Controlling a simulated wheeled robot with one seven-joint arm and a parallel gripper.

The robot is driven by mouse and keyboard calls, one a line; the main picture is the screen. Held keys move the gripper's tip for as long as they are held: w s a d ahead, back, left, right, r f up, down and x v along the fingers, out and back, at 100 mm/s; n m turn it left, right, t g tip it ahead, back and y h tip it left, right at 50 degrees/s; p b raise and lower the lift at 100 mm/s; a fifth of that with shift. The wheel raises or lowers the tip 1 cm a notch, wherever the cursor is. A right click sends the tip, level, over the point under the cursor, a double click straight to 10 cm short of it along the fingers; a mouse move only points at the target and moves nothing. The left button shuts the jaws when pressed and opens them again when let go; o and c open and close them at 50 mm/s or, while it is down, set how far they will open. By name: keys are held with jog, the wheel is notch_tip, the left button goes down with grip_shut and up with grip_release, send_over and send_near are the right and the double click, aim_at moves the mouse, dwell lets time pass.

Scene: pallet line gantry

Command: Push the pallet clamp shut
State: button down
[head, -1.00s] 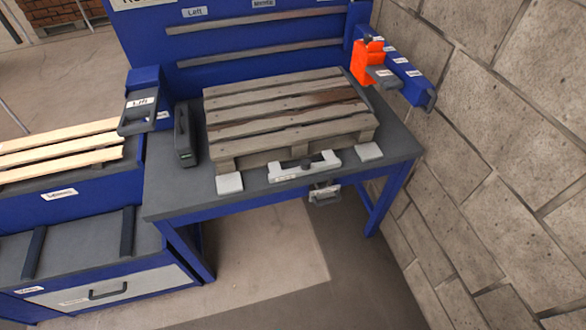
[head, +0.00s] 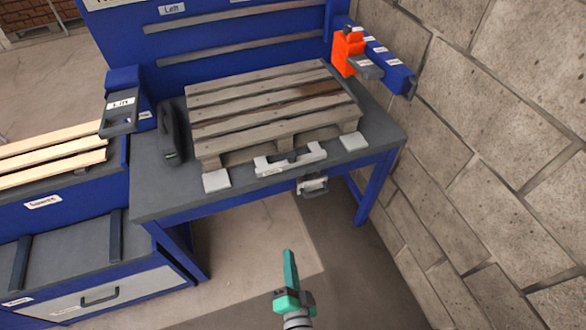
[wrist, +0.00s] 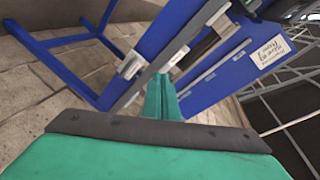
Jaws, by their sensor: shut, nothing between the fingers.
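A weathered wooden pallet (head: 265,108) lies on the grey-topped blue bench (head: 150,200). A pale bracket with a dark middle piece (head: 290,160) sits at the pallet's front edge. Below it, a small metal latch with a handle (head: 312,185) is fixed to the bench's front. Either may be the pallet clamp; I cannot tell which, nor whether it is open. My teal gripper (head: 289,254) is shut and empty in front of the bench, below the latch in the head view and apart from it. It also shows in the wrist view (wrist: 160,82), pointing towards the tilted bench.
Two white pads (head: 216,180) (head: 354,143) flank the bracket. A dark upright block (head: 170,135) stands left of the pallet. An orange unit (head: 347,52) is at the back right. A block wall (head: 480,150) closes the right side. Floor before the bench is clear.

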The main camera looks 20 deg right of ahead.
jog(key=w+d+r+m+t, duration=0.1)
jog(key=w+d+r+m, duration=0.1)
jog(key=w, duration=0.4)
jog(key=w+d+r+m, duration=0.3)
jog(key=w+d+m, duration=0.1)
jog(key=w+d, duration=0.1)
jog(key=shift+w+d+m+t, duration=0.3)
jog(key=shift+w+d+t, duration=0.1)
jog(key=shift+w, duration=0.5)
jog(key=shift+d, duration=0.1)
send_near(292, 160)
jog(key=w, duration=0.2)
jog(key=w+d, duration=0.1)
jog(key=w, duration=0.1)
jog(key=shift+w, duration=0.4)
jog(key=shift+w+f, duration=0.1)
jog(key=shift+w, duration=0.7)
